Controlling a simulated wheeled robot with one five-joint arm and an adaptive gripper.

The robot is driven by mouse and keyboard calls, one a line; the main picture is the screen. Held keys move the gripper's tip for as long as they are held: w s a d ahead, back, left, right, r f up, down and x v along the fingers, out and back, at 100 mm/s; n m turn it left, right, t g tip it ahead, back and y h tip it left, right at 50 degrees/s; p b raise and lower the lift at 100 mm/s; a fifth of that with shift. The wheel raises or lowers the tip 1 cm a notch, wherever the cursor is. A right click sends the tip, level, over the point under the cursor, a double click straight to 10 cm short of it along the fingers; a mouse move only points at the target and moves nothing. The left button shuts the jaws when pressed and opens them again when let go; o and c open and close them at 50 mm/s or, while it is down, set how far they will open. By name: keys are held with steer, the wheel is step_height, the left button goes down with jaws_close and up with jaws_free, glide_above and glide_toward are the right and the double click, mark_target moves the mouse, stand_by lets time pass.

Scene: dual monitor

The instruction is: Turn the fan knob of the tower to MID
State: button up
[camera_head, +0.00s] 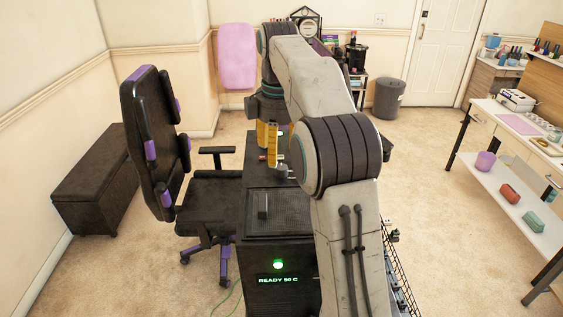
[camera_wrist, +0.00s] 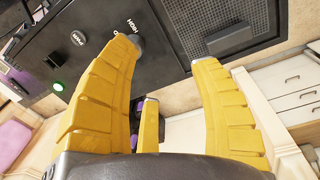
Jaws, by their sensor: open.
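The black tower (camera_head: 258,279) stands in the middle of the head view, with a lit green button and a display reading "READY 50 C". In the wrist view its dark panel (camera_wrist: 95,18) fills the upper left. A dark round fan knob (camera_wrist: 138,43) shows there beside the left fingertip, partly hidden by it. The word HIGH is printed just above it; other lettering is cut off by the finger. I cannot read where the knob points. My gripper (camera_wrist: 165,55) has its yellow fingers spread apart, with nothing between them. In the head view my gripper (camera_head: 267,156) points down over the tower.
A black and purple office chair (camera_head: 150,145) stands close to the left of the tower. A dark bench (camera_head: 98,180) is by the left wall, a bin (camera_head: 389,98) at the back. A white table (camera_head: 515,160) stands at the right.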

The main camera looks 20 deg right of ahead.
mark_target(282, 167)
steer(key=w+d+n, duration=0.1)
steer(key=w+d+f+p, duration=0.1)
steer(key=w, duration=0.1)
steer(key=shift+n+g, duration=0.3)
steer(key=shift+n, duration=0.1)
steer(key=shift+w+d+f+n, duration=0.35)
steer(key=shift+w+d+n, duration=0.05)
steer(key=shift+d, duration=0.05)
steer(key=shift+f, duration=3.65)
jaws_close()
